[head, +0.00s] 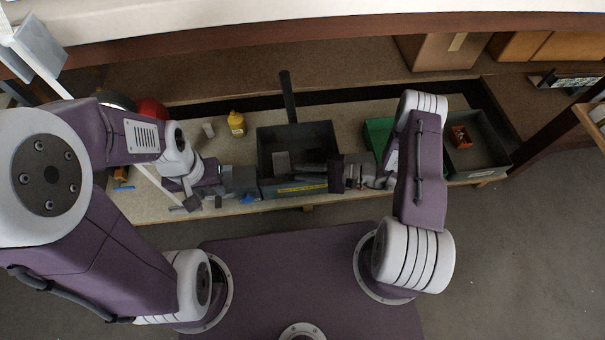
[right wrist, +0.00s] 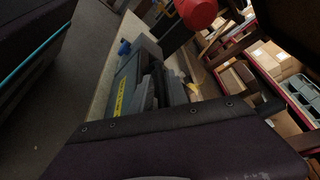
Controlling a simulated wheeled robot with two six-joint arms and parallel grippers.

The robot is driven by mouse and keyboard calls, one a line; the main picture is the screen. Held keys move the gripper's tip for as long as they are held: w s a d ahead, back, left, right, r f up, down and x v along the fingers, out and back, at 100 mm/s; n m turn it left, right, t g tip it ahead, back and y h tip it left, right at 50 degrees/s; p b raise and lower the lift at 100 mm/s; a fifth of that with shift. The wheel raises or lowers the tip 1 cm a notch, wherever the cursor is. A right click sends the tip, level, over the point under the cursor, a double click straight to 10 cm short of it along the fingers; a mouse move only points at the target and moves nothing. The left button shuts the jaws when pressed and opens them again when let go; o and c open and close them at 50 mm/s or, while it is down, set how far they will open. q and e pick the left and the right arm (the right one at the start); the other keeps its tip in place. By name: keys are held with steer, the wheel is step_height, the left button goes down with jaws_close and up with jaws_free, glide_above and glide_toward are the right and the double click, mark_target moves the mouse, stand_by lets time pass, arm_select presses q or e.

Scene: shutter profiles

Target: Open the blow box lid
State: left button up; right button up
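The blow box (head: 263,150) is a dark grey, box-shaped container on the workbench, with a yellow label on its front side. Its top looks open in the head view, and I see into it; I cannot make out a separate lid. The box seems to show in the right wrist view (right wrist: 124,88), with a yellow strip. My left gripper (head: 204,202) is left of the box, its fingers apart with nothing seen between them.
A dark upright post (head: 288,95) stands behind the box. A yellow bottle (head: 236,123) and a red round object (head: 152,109) are at the back left. A green bin (head: 377,132) and a grey tray (head: 490,152) with a red-orange item are on the right.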

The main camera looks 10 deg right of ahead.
steer(key=shift+w+a, duration=0.1)
jaws_close()
steer(key=shift+r, duration=0.1)
stand_by(1.3)
